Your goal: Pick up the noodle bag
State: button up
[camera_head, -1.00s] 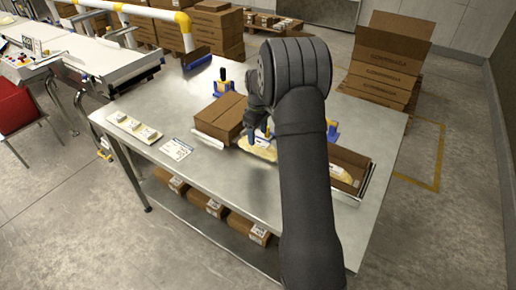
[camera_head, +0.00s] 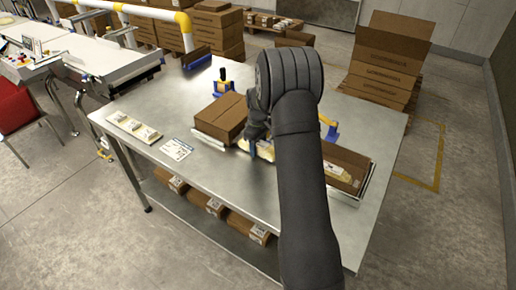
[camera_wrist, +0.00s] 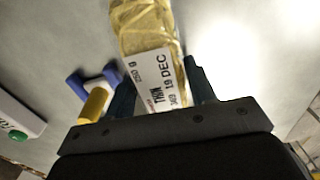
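The noodle bag (camera_wrist: 147,28) is a clear bag of yellow noodles with a white printed label. In the wrist view it runs from the top edge down between the two fingers of my gripper (camera_wrist: 157,72). The fingers are apart, one on each side of the labelled end, with a narrow gap at the right finger. In the head view my gripper (camera_head: 251,150) is low over the steel table, and the bag (camera_head: 266,152) shows only partly beside it, the rest hidden by my arm.
A closed brown carton (camera_head: 221,116) stands just left of my gripper. An open carton (camera_head: 345,163) with a pale bag in it is to the right. Blue-and-yellow fixtures (camera_head: 222,84) stand behind.

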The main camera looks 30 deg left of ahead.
jog(key=shift+c, duration=0.7)
jog(key=shift+r, duration=0.1)
jog(key=shift+r, duration=0.1)
